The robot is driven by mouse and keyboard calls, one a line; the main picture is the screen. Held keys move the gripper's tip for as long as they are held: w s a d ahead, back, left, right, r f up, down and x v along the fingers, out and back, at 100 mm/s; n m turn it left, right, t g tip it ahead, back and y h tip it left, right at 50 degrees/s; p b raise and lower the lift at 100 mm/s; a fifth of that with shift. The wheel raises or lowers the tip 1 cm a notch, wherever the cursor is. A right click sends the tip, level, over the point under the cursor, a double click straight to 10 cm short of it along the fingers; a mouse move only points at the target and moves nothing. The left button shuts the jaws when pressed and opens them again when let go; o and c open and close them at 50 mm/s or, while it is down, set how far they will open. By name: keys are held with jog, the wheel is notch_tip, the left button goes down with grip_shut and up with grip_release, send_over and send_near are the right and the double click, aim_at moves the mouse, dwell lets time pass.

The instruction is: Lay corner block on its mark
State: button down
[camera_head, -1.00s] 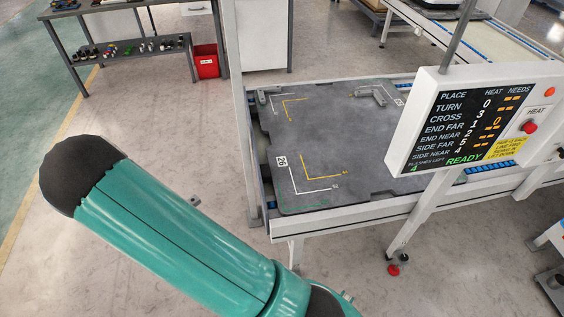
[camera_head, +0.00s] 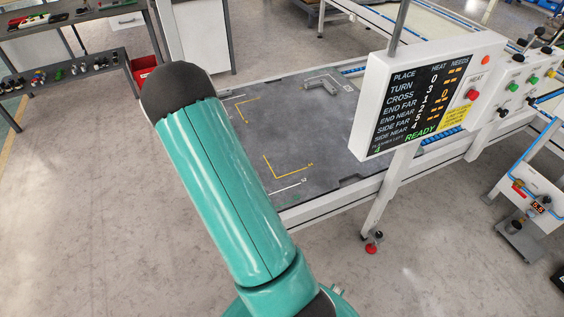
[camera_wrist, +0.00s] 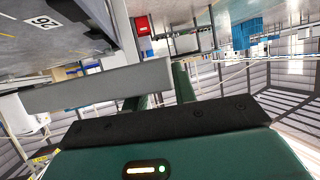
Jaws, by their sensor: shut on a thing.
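In the wrist view my gripper (camera_wrist: 158,92) is shut on a grey corner block (camera_wrist: 95,88). One long bar-like side of it shows, reaching left; its corner shape is not clear from here. The head view does not show my gripper or the held block; my teal arm fills its middle. A dark grey plate (camera_head: 330,115) carries yellow corner marks at the far left (camera_head: 247,101) and near side (camera_head: 285,171), with white lines beside them. Another grey L-shaped block (camera_head: 323,84) lies at the plate's far side. In the wrist view the plate (camera_wrist: 55,45) shows its "26" label.
A white display panel (camera_head: 428,92) reading READY stands over the plate's right side, with a red button. A control stand (camera_head: 522,85) and a cart (camera_head: 535,195) are at the right. A shelf (camera_head: 65,75) stands at the left. Floor in front is clear.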

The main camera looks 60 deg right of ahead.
jog(key=s+d+r+m+g+h, duration=0.1)
jog(key=s+d+r+m+h, duration=0.25)
jog(key=s+d, duration=1.5)
jog(key=shift+n, duration=0.25)
jog(key=f+x, duration=0.1)
jog(key=x, duration=0.4)
jog(key=s+f+x, duration=0.1)
jog(key=x, duration=1)
jog(key=shift+s+d+f, duration=0.35)
jog(key=shift+d+f, duration=0.1)
jog(key=shift+w+d+f, duration=0.25)
jog(key=shift+w+f, duration=0.05)
jog(key=shift+f, duration=1.6)
jog(key=shift+f, duration=0.3)
jog(key=shift+s+a+f, duration=0.1)
jog(key=shift+f, duration=0.05)
